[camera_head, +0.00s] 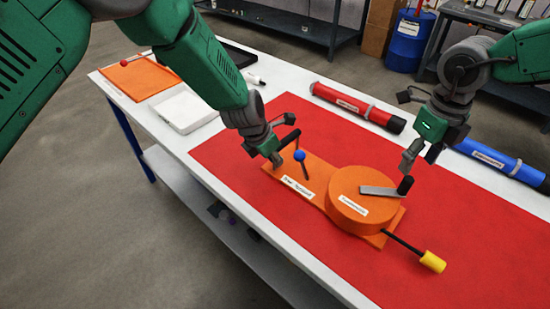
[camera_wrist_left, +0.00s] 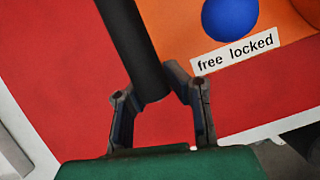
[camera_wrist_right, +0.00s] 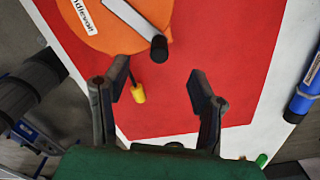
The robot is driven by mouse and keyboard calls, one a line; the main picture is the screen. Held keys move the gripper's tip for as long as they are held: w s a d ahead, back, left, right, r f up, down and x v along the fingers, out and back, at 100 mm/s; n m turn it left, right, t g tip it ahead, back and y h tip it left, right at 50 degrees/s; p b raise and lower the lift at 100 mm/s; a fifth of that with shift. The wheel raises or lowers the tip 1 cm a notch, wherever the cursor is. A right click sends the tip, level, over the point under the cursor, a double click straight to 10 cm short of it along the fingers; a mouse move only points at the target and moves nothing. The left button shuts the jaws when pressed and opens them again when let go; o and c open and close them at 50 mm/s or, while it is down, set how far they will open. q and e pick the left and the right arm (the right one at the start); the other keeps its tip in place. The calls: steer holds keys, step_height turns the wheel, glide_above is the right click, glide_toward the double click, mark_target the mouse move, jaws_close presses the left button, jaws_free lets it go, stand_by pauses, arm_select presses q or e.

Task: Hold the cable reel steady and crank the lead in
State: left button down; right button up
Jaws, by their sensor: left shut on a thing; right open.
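The orange cable reel (camera_head: 352,200) sits on an orange base (camera_head: 290,180) on the red mat. A grey crank arm (camera_head: 380,191) with an upright black knob (camera_head: 405,186) lies across its top. A black lead ends in a yellow plug (camera_head: 433,262), out on the mat. A blue-balled lever (camera_head: 299,156) stands by a label reading "free locked" in the left wrist view (camera_wrist_left: 235,52). My left gripper (camera_head: 273,159) is shut on a black bar handle (camera_wrist_left: 142,60) at the base's left end. My right gripper (camera_wrist_right: 160,84) is open and empty, near the crank knob (camera_wrist_right: 159,48).
A red tube (camera_head: 350,105) and a blue tube (camera_head: 500,160) lie behind the mat (camera_head: 240,150). A white tray (camera_head: 185,110) and an orange board (camera_head: 140,77) lie at the table's left end.

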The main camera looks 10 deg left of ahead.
mark_target(410, 178)
step_height(410, 178, down, 8)
steer(key=shift+f, duration=0.1)
stand_by(0.4)
jaws_close()
